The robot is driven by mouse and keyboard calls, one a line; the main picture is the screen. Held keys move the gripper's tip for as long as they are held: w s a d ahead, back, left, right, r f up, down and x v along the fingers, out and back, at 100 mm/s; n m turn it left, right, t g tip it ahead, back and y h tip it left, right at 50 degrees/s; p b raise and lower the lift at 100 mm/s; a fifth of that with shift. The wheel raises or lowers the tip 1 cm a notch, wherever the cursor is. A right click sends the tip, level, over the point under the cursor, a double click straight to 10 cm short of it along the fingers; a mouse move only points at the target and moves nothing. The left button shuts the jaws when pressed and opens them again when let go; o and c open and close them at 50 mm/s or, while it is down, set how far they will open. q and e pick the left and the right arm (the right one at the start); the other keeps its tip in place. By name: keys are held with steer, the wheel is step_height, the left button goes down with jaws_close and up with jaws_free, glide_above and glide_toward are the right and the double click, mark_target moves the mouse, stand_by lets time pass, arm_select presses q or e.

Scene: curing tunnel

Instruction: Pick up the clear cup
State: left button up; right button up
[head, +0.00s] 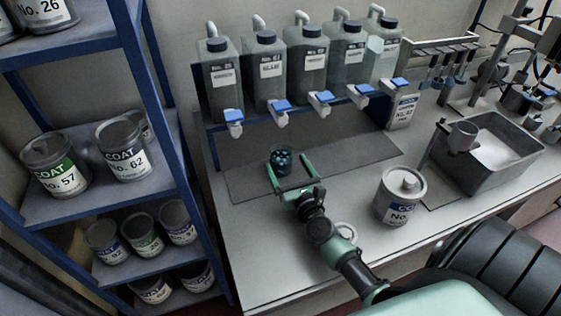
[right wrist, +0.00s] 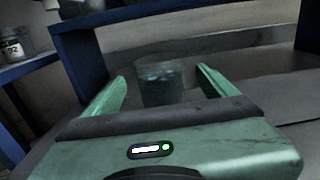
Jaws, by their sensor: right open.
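The clear cup (head: 281,158) stands upright on the dark mat under the row of jugs, with dark bluish round items inside. My right gripper (head: 288,168) is open, with its fingers pointing at the cup from the front. In the right wrist view, the cup (right wrist: 163,84) shows between the two open fingertips of the right gripper (right wrist: 161,78). Its lower part is hidden by the gripper body, and I cannot tell whether a finger touches it. My left gripper is not in view.
Several jugs with blue-handled taps (head: 266,70) stand on a shelf behind the cup. A coat can (head: 400,197) and a white ring (head: 346,231) are right of my arm. A blue rack (head: 170,120) with cans is at left. A grey basin (head: 487,155) is at right.

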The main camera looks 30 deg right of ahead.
mark_target(286, 163)
steer(key=x, duration=0.3)
steer(key=shift+p, duration=0.3)
steer(key=shift+x, duration=1.15)
steer(key=shift+f, duration=0.2)
steer(key=shift+r, duration=0.1)
steer(key=c, duration=1.7)
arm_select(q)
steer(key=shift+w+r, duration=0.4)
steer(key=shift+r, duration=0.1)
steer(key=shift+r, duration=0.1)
arm_select(e)
steer(key=shift+r, duration=0.2)
